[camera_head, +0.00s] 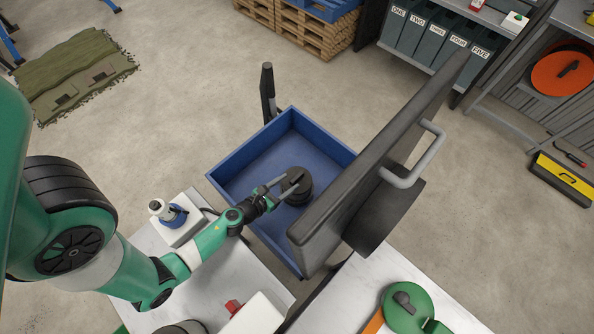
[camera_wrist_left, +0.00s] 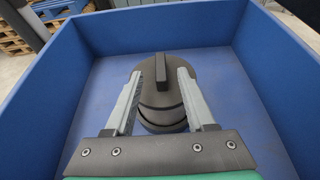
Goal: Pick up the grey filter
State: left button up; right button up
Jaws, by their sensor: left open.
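The grey filter (camera_head: 297,190) is a dark, round, stepped piece with a raised bar grip on top. It lies on the floor of a blue open bin (camera_head: 232,160). My left gripper (camera_head: 284,185) reaches into the bin and is open. In the left wrist view, its two fingers (camera_wrist_left: 160,76) lie one on each side of the filter (camera_wrist_left: 160,105). I cannot tell whether they touch it. My right gripper is not in view.
A large dark panel (camera_head: 375,150) with a grey handle (camera_head: 412,165) stands close to the bin's right side. A dark post (camera_head: 267,90) rises behind the bin. White worktops (camera_head: 235,270) lie in front, with a green disc (camera_head: 420,300) at lower right. Open floor lies beyond.

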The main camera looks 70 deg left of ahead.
aim_at(296, 177)
pick_arm(q)
jog(key=b+x, duration=0.1)
jog(key=x, duration=0.4)
jog(key=shift+w+r, duration=0.1)
jog(key=shift+w, duration=0.1)
jog(key=shift+c, duration=0.2)
grip_shut()
dwell(1.0)
